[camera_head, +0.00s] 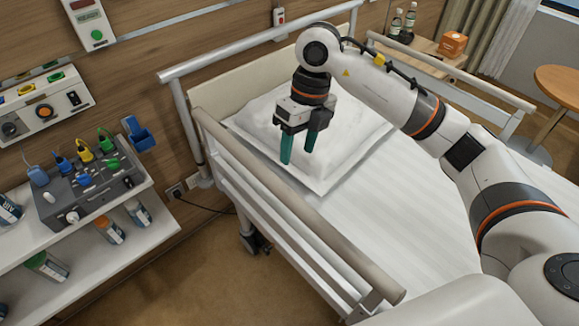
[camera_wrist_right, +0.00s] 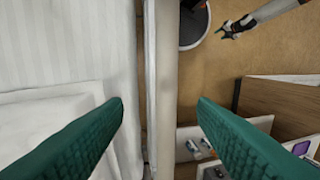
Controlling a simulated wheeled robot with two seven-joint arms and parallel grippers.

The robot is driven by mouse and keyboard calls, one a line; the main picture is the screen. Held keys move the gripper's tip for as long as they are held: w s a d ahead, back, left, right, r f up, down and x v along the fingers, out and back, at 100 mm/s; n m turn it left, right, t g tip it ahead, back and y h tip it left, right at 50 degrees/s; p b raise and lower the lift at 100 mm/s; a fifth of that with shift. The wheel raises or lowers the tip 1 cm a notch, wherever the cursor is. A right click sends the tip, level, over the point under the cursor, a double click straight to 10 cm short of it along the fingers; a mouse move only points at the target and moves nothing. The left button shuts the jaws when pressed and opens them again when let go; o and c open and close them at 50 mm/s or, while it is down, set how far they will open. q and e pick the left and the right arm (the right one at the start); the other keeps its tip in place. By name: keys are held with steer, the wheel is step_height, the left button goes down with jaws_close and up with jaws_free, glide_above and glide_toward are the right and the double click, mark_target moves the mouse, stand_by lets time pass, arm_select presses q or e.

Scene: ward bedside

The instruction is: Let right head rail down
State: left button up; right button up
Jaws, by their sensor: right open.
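The near head rail (camera_head: 290,197) stands raised along the bed's lower-left side, with a beige top bar and pale bars below. In the right wrist view the rail (camera_wrist_right: 163,80) runs vertically between the finger directions. My right gripper (camera_head: 298,155) has two green fingers, apart and empty. In the head view it appears over the pillow side of the rail; contact with the rail is not visible. The right wrist view shows its fingers (camera_wrist_right: 160,105) spread on either side of the bar. My left gripper (camera_wrist_right: 232,27) shows small in that view, over the floor; its jaw state is unclear.
A white pillow (camera_head: 330,170) lies at the bed's head. A far rail (camera_head: 460,75) stands on the other side. Left of the bed are a wall shelf (camera_head: 150,240) with a grey device (camera_head: 90,190) and several bottles. Floor (camera_head: 220,280) is open beside the rail.

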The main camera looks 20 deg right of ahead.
mark_target(289, 192)
steer(key=f, duration=0.1)
steer(key=s+a+f+p, duration=0.1)
steer(key=f, duration=0.1)
steer(key=s+a+f, duration=0.1)
steer(key=shift+s+f, duration=0.25)
steer(key=shift+f, duration=0.05)
steer(key=f, duration=0.2)
steer(key=f+p, duration=0.1)
steer(key=shift+w+a+f, duration=0.1)
steer(key=shift+w+f, duration=0.15)
steer(key=shift+p+x, duration=0.3)
steer(key=shift+x, duration=0.7)
steer(key=shift+f, duration=0.25)
steer(key=shift+a+f, duration=0.1)
steer(key=shift+f, duration=0.1)
jaws_close()
arm_select(q)
steer(key=s+r, duration=0.2)
steer(key=shift+s+a+r, duration=0.25)
steer(key=shift+s+a, duration=0.05)
steer(key=shift+a, duration=0.05)
